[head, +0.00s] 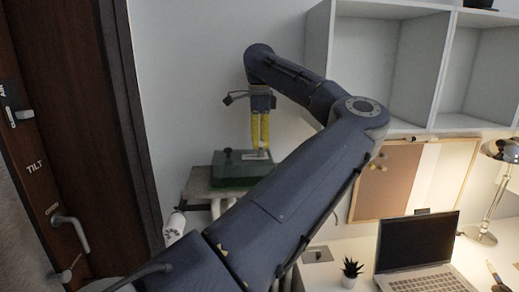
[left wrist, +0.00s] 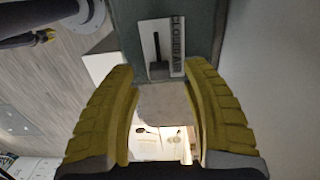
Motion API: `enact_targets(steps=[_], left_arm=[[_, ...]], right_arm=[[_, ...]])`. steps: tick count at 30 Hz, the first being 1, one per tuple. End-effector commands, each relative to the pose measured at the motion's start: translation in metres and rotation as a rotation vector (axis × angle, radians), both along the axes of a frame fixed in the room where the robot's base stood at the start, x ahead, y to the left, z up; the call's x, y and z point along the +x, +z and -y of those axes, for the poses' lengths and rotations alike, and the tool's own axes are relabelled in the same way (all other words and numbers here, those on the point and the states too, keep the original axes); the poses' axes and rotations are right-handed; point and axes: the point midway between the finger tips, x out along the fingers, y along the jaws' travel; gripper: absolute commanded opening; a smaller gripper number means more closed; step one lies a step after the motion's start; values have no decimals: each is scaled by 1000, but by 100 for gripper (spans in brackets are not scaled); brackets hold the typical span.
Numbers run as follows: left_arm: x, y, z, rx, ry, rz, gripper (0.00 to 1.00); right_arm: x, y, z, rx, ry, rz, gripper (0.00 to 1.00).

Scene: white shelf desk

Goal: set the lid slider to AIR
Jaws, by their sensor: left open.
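The green box (head: 229,172) stands at the back on a grey stand, and its dark green lid (left wrist: 205,35) fills the top of the left wrist view. On the lid is a pale label plate (left wrist: 148,33) with a slot and lettering that seems to read CLOSED and AIR. The dark slider knob (left wrist: 158,70) sits at the lower end of the slot, by the AIR lettering. My left gripper (head: 260,146) is open, its yellow fingers pointing down over the lid; nothing shows between them.
A dark wooden door (head: 75,120) with AIR and TILT markings and a metal handle (head: 72,232) stands at the left. White shelves (head: 385,60) hang above right. A laptop (head: 417,250), a plant (head: 351,270) and a lamp (head: 497,185) are on the desk.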

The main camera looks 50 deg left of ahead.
Motion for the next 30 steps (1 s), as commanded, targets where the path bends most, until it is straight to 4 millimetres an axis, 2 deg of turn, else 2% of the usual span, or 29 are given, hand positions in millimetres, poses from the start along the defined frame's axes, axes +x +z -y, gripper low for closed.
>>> enact_targets(steps=[6, 15, 21, 30], left_arm=[[1, 41, 0, 0, -2, 4, 47], [1, 78, 0, -2, -1, 3, 47], [0, 88, 0, -1, 0, 2, 47], [0, 89, 0, -1, 0, 0, 47]], right_arm=[[0, 0, -1, 1, 0, 0, 37], [0, 0, -1, 1, 0, 0, 37], [0, 0, -1, 1, 0, 0, 37], [0, 0, -1, 1, 0, 0, 37]])
